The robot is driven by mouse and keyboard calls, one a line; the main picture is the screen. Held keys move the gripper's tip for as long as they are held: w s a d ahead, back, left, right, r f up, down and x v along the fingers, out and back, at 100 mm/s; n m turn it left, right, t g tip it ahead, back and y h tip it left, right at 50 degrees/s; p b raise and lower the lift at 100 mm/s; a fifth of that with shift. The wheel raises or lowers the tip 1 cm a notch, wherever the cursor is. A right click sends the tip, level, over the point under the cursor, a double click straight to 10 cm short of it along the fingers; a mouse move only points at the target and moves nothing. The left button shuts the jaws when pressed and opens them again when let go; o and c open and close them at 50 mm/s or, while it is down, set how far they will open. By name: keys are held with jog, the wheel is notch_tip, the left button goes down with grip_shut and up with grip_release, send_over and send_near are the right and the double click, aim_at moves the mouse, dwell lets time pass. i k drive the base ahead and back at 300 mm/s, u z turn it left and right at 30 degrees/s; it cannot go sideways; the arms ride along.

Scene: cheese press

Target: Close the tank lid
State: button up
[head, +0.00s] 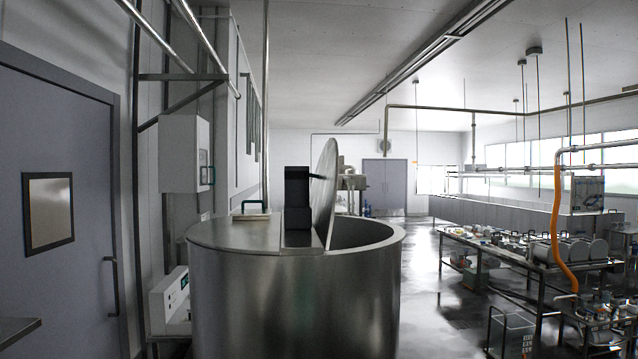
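A large round steel tank (290,290) stands in front of me in the head view. Its left half is covered by a fixed flat top (235,235). The tank lid (325,190), a thin steel half-disc, stands nearly upright on its edge near the middle of the tank, so the right half of the tank is open. A dark block (297,200) stands at the middle, just left of the lid. A short dark bar, perhaps a handle, sticks out at the lid's left side. The inside of the tank is mostly hidden. My gripper is not in view.
A grey door (60,210) and wall boxes (185,153) are at left. A cluttered steel table (530,262) stands at right. Wet floor (440,310) between tank and table is clear.

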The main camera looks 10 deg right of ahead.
aim_at(323, 190)
jog(key=z, duration=0.5)
jog(key=i, duration=1.5)
jog(key=u, duration=2.65)
